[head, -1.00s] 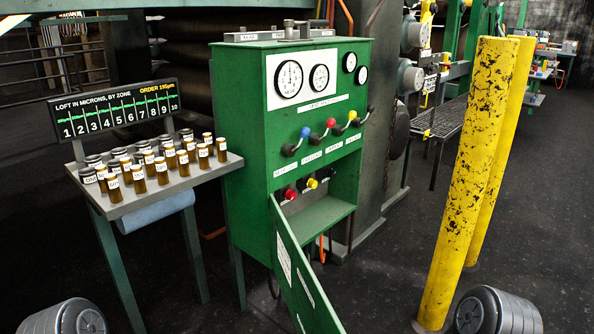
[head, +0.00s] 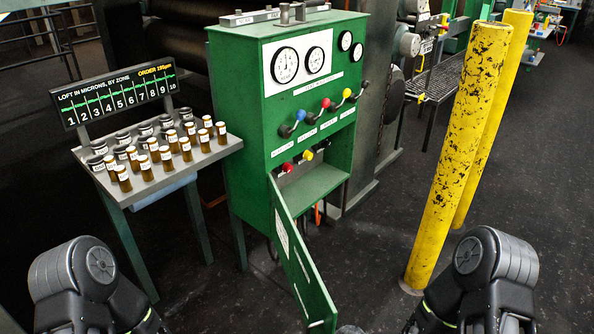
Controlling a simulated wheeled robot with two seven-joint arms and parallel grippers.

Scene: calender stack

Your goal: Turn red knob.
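The green control cabinet (head: 239,120) stands in the middle of the head view. A red ball-ended lever (head: 325,103) sits on its front between a blue lever (head: 300,115) and a yellow lever (head: 347,93). A second red knob (head: 287,167) sits in the open lower compartment, beside a yellow knob (head: 308,155). The compartment's door (head: 302,272) hangs open, down and toward me. Links of both my arms show at the bottom left and bottom right corners, apart from the cabinet. Neither gripper's fingers can be made out.
A side table (head: 150,192) left of the cabinet holds several brown bottles (head: 166,158) and dark-lidded jars. A display board (head: 118,95) stands behind them. Two yellow posts (head: 462,150) stand to the right. Dark floor (head: 385,245) is clear between cabinet and posts.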

